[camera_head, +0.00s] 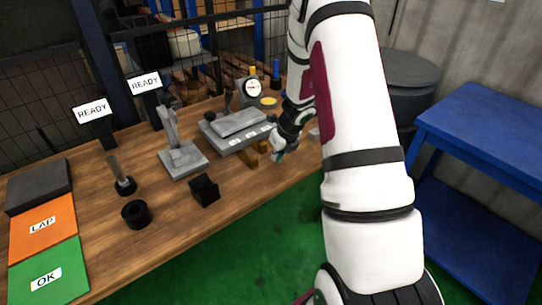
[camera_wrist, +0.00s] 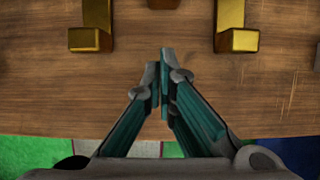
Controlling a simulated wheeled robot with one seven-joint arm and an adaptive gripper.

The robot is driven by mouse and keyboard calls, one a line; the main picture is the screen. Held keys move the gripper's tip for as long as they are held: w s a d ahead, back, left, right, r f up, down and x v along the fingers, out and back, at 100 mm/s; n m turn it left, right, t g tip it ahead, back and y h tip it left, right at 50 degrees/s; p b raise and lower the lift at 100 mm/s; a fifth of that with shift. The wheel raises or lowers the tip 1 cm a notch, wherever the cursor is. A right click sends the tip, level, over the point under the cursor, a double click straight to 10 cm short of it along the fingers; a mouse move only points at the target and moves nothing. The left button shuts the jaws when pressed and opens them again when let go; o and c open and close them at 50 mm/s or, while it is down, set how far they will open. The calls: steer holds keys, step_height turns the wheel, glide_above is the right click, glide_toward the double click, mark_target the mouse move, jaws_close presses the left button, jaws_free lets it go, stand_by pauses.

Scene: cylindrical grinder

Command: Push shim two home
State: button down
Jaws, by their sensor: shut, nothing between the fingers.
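My gripper (camera_wrist: 159,66) is shut and empty, its teal-lined fingers together over the wooden table near its front edge. In the head view my gripper (camera_head: 280,156) is in front of the grey block fixture (camera_head: 238,123). Two brass shims show in the wrist view, a left one (camera_wrist: 92,32) and a right one (camera_wrist: 236,34), with my fingertips between and nearer than both. A dark piece with a brass underside (camera_wrist: 163,4) shows at the top middle. In the head view brass pieces (camera_head: 248,158) stick out below the fixture's front. Its small labels are too blurred to tell which is shim two.
A dial gauge (camera_head: 253,88) stands behind the fixture. To the left are a grey stand (camera_head: 181,148), a black block (camera_head: 204,190), a black ring (camera_head: 136,213) and an orange LAP pad (camera_head: 42,226). A blue table (camera_head: 487,135) stands at right. The table's front middle is clear.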

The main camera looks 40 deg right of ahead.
steer(key=p+v, duration=0.1)
steer(key=v, duration=0.9)
steer(key=shift+a, duration=0.1)
steer(key=s+a+r+n+y, duration=0.1)
steer(key=s+a+r+n, duration=0.2)
steer(key=a+r+n, duration=0.5)
steer(key=s+a+r+n+y, duration=0.1)
steer(key=s+a+r+n, duration=0.3)
steer(key=a+r+n, duration=0.45)
steer(key=s+a+r+n+h, duration=0.1)
steer(key=s+a+r+n, duration=0.2)
steer(key=s+n, duration=0.6)
steer(key=s+a+r+n+h, duration=0.1)
steer(key=s+a+r+n, duration=0.1)
steer(key=s+n, duration=0.8)
steer(key=shift+s+a+r, duration=0.3)
steer(key=shift+a+r, duration=0.05)
steer(key=shift+a, duration=0.25)
